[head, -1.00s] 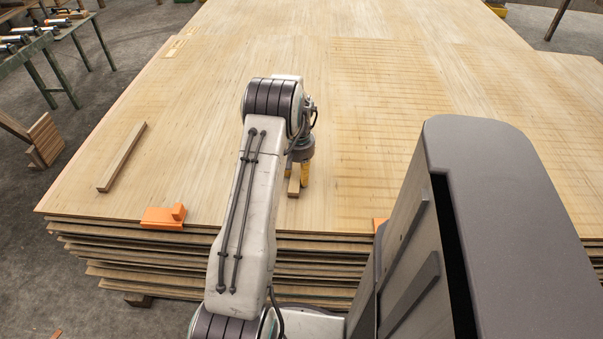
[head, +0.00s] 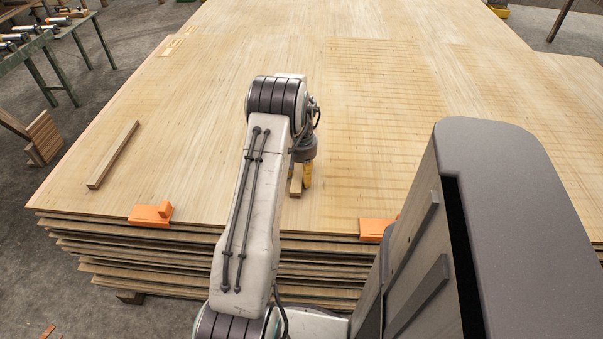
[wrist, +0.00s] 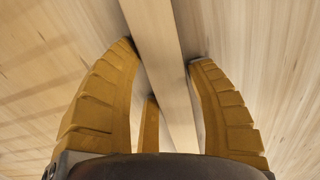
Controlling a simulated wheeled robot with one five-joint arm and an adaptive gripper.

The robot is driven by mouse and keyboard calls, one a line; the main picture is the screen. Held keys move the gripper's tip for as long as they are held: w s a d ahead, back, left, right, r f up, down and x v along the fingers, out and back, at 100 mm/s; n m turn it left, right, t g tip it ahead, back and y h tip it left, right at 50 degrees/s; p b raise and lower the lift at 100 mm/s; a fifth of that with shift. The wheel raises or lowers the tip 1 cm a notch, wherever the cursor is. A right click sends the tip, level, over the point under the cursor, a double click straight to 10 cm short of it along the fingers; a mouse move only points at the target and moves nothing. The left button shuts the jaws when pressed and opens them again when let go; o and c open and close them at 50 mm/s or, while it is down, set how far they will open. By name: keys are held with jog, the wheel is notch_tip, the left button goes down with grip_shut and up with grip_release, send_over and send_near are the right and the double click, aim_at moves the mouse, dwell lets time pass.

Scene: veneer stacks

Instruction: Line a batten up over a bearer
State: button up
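A short pale batten (head: 296,182) shows below my gripper (head: 306,180) in the head view, near the front edge of the veneer stack (head: 200,150). In the wrist view the batten (wrist: 155,40) runs between the yellow fingers of my gripper (wrist: 162,55), with the fingertips close against both its sides. My gripper is shut on it. Whether the batten clears the sheet is hard to tell. Another batten (head: 113,155) lies on the stack at the left. A dark bearer end (head: 130,297) shows under the stack at lower left; other bearers are hidden.
Orange stops (head: 150,215) sit on the front edge at left, and another (head: 375,229) sits further right, partly behind my column. A green bench (head: 45,50) with clamps stands at upper left. The stack top beyond my gripper is clear.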

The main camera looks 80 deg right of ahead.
jog(key=o, duration=0.4)
jog(key=shift+c, duration=0.2)
jog(key=shift+r, duration=0.15)
notch_tip(320, 180, up, 12)
dwell(0.4)
dwell(0.7)
